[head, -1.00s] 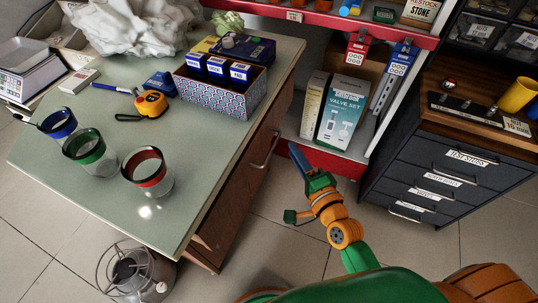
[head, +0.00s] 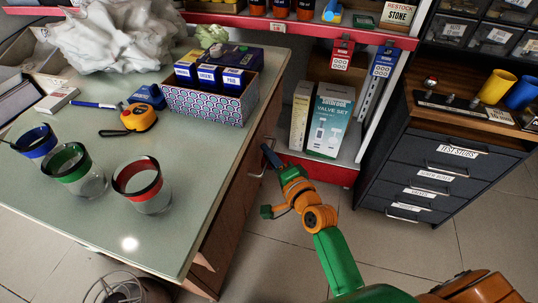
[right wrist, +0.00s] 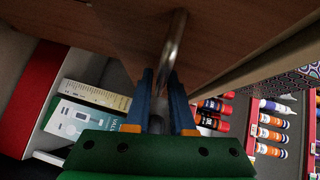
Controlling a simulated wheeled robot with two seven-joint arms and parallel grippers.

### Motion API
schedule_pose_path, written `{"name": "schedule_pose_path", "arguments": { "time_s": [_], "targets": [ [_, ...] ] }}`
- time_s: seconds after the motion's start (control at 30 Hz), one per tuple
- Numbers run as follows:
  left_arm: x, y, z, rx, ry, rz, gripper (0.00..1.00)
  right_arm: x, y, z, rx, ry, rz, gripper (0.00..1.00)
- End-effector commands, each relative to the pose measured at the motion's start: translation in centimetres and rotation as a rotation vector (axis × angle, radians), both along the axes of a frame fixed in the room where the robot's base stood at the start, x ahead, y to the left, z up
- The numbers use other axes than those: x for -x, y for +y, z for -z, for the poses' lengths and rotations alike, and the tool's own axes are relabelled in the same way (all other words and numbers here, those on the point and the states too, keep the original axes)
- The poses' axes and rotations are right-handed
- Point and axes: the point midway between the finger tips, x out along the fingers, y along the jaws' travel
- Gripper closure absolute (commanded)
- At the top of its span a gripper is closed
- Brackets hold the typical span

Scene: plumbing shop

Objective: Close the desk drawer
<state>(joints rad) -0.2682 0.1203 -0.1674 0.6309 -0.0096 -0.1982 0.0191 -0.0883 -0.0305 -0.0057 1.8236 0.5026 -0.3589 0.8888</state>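The desk (head: 215,150) has a pale green top and brown wooden sides, and stands at left in the head view. Its drawer front (head: 238,182) is on the right side under the top; I cannot tell how far out it stands. The drawer's metal handle (right wrist: 174,45) shows in the right wrist view, against the brown wood. My right gripper (head: 268,155) is at the handle in the head view. In the wrist view its blue fingers (right wrist: 161,82) are apart, with the handle's bar between or just beyond their tips; contact is unclear. My left gripper is out of view.
On the desk are a patterned box (head: 208,103), an orange tape measure (head: 139,117) and several glass jars. A red-edged shelf (head: 318,166) with a valve set box (head: 329,120) stands behind the gripper. A dark drawer cabinet (head: 430,170) is at right. Floor between is clear.

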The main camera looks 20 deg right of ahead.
Motion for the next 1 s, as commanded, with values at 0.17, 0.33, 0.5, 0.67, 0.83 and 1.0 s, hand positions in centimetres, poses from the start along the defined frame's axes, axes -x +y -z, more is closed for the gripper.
{"name": "schedule_pose_path", "arguments": {
  "time_s": [0.17, 0.33, 0.5, 0.67, 0.83, 1.0],
  "targets": [
    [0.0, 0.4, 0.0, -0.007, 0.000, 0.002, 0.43, 0.0, 0.0, 0.0, 0.000, 0.000, 0.000, 1.00],
    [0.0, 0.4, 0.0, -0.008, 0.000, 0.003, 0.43, 0.0, 0.0, 0.0, 0.000, 0.001, 0.000, 1.00],
    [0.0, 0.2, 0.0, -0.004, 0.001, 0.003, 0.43, 0.0, 0.0, 0.1, 0.000, 0.001, -0.001, 1.00],
    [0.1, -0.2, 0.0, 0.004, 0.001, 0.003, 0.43, 0.0, 0.0, 0.1, 0.000, 0.001, -0.001, 1.00],
    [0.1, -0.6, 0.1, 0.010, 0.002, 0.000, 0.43, 0.0, 0.0, 0.1, 0.000, 0.002, -0.001, 1.00],
    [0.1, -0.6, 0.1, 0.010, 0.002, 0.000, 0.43, 0.1, 0.0, 0.1, 0.000, 0.002, -0.001, 1.00]
  ]
}}
